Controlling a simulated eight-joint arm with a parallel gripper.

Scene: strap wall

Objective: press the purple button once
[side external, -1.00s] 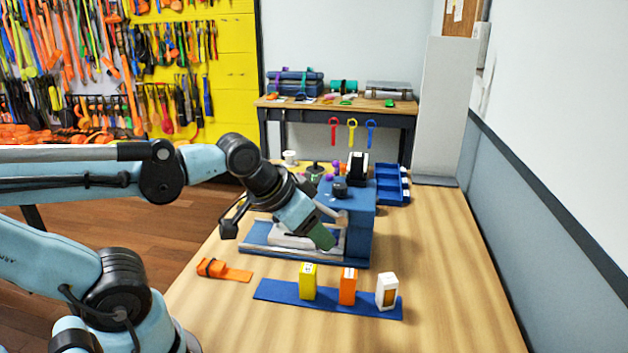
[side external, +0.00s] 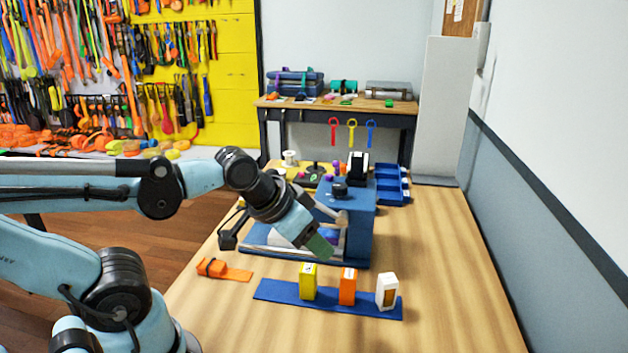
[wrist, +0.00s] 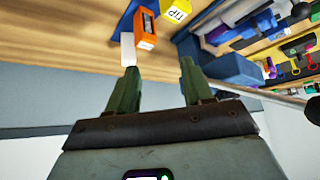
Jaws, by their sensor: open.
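A small purple spot (side external: 329,177) shows near a dark panel behind the blue box (side external: 360,228); I cannot tell whether it is the purple button. Its shape is too small to make out. My gripper (side external: 320,245) points down and right in front of the blue box, apart from the purple spot. In the wrist view my gripper (wrist: 160,70) shows two green fingers spread apart with nothing between them.
A yellow block (side external: 308,282), an orange block (side external: 347,287) and a white block (side external: 387,291) stand on a blue strip (side external: 275,291) in front. An orange strap (side external: 235,274) lies left. A blue tray (side external: 392,183) is behind right. The table's right side is clear.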

